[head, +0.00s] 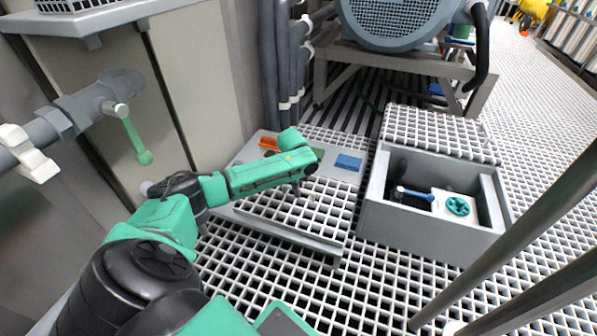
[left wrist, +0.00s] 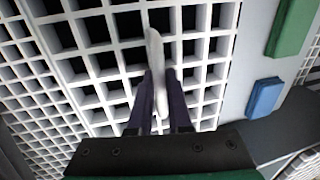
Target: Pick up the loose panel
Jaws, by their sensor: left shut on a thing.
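The loose panel (head: 318,222) is a white square-mesh grating piece with a grey edge, at the middle of the head view. It fills much of the left wrist view (left wrist: 95,60) as well. My left gripper (head: 297,193) points down at it from above. In the left wrist view, the two dark fingers (left wrist: 160,85) are closed around a pale upright strip that stands out against the mesh. The fingers hide part of the strip, so how it joins the panel is unclear. My right gripper is not in view.
Right of the panel, a grey open box (head: 430,236) holds a white block with a teal knob and a blue-handled item. A blue block (head: 348,162) and an orange block (head: 269,143) lie on a grey plate behind. A green-handled pipe (head: 80,108) is at left.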

